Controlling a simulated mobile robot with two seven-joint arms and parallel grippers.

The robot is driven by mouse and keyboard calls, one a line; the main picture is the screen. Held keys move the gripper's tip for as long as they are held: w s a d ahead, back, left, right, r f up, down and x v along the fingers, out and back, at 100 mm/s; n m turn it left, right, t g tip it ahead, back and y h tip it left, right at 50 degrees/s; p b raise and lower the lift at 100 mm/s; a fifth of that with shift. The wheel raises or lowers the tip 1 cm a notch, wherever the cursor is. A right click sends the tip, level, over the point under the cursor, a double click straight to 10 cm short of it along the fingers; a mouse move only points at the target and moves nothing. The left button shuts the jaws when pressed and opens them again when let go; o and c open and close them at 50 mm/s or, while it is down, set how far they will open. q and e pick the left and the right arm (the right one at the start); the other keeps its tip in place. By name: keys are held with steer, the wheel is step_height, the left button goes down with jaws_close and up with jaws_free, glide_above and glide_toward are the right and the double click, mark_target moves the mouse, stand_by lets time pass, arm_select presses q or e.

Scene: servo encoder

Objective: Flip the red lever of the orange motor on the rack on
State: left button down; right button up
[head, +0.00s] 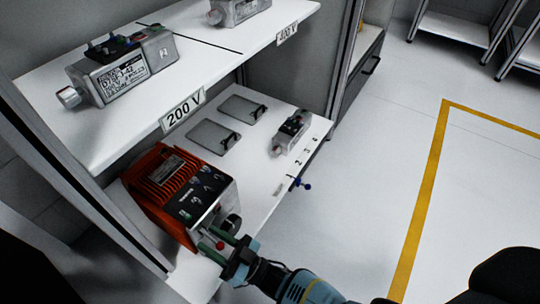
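The orange motor (160,181) with a grey front and a black label panel sits at the near left of the lower rack shelf. Its red lever (220,246) shows as a small red knob low on the front, beside a dark round connector. My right gripper (213,242) reaches in from the bottom right. Its two greenish fingers are spread apart, with the red knob appearing between them. I cannot tell whether either finger touches it. The gripper body hides part of the shelf edge. My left gripper is not in view.
The upper shelf (150,122), marked 200 V, overhangs behind the motor and carries grey servo units (122,72). Another small grey unit (291,133) and two dark flat plates (213,136) lie on the lower shelf. Open floor lies right.

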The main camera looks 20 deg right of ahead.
steer(key=shift+w+d+r+g+h, duration=0.1)
steer(key=shift+d+r+g+h, duration=0.1)
steer(key=shift+g+h, duration=0.2)
stand_by(0.4)
